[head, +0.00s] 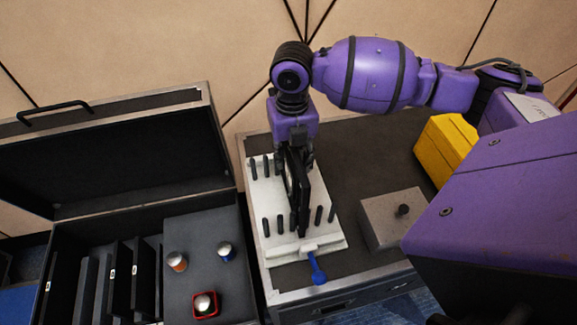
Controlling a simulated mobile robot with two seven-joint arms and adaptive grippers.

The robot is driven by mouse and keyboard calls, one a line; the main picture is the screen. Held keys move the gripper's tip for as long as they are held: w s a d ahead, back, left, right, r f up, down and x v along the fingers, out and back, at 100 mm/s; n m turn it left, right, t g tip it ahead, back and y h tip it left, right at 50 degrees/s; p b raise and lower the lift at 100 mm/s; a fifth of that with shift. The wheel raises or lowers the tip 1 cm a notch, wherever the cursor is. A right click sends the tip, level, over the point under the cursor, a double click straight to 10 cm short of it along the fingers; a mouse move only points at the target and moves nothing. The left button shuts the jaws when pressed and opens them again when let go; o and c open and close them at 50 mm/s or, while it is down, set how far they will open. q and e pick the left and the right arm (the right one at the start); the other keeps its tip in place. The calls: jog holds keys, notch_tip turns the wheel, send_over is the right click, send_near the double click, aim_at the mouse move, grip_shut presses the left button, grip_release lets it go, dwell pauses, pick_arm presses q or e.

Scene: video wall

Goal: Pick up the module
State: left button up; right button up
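A thin black module (302,198) stands upright on a white rack (277,200), between rows of black pegs. My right gripper (298,163) points straight down over the rack, with its dark fingers at the module's upper part. The fingers and the module are both dark and overlap, so I cannot tell whether the fingers are closed on it or only around it. The module's lower edge is at the rack, and I cannot tell whether it touches. Several more black modules (118,278) stand in slots in the open case at lower left. My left gripper is not in view.
The open black case (228,218) has its lid raised at the back. Its grey panel holds orange, blue and red-based knobs. A blue-handled part (317,270) is at the rack's front. A grey block (385,222) and a yellow box (443,148) stand to the right.

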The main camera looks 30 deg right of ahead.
jog(key=shift+f, duration=0.4)
jog(key=shift+c, duration=0.3)
grip_shut()
jog(key=shift+r, duration=0.1)
